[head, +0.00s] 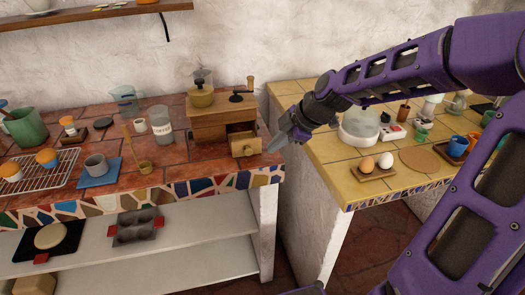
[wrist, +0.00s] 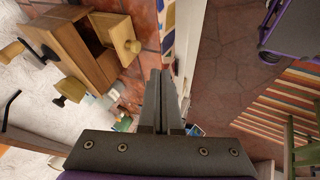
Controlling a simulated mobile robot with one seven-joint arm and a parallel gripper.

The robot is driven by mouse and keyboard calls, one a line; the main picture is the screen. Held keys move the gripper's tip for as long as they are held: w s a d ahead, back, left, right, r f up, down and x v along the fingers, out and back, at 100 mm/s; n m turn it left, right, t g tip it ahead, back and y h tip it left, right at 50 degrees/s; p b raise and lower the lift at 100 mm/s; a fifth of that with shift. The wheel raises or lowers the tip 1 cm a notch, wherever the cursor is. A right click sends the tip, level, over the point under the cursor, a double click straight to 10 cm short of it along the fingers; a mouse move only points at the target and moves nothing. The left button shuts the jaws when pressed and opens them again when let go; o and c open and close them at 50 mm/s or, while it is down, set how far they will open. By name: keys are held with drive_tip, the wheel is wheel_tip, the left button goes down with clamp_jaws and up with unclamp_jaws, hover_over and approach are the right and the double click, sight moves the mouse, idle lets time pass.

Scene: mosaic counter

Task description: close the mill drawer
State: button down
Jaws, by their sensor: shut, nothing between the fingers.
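The wooden coffee mill (head: 209,131) stands near the right end of the red-tiled counter, with a crank on top. Its drawer (head: 245,143) is pulled out toward the front, with an open gap behind its front panel.
A gap separates the red counter from the yellow-tiled counter (head: 330,152), which holds a tray with eggs (head: 372,171) and a white bowl (head: 358,127).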

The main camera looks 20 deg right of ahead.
sight(243, 143)
drive_tip(key=shift+w+a+f+b, duration=0.6)
drive_tip(key=shift+w+f, duration=0.7)
drive_tip(key=shift+w+a+f+b, duration=0.55)
drive_tip(key=shift+w+a+f, duration=0.1)
drive_tip(key=shift+w+f, duration=0.7)
drive_tip(key=shift+w+a+f+b, duration=0.6)
drive_tip(key=shift+w+f, duration=0.65)
drive_tip(key=shift+w, duration=0.05)
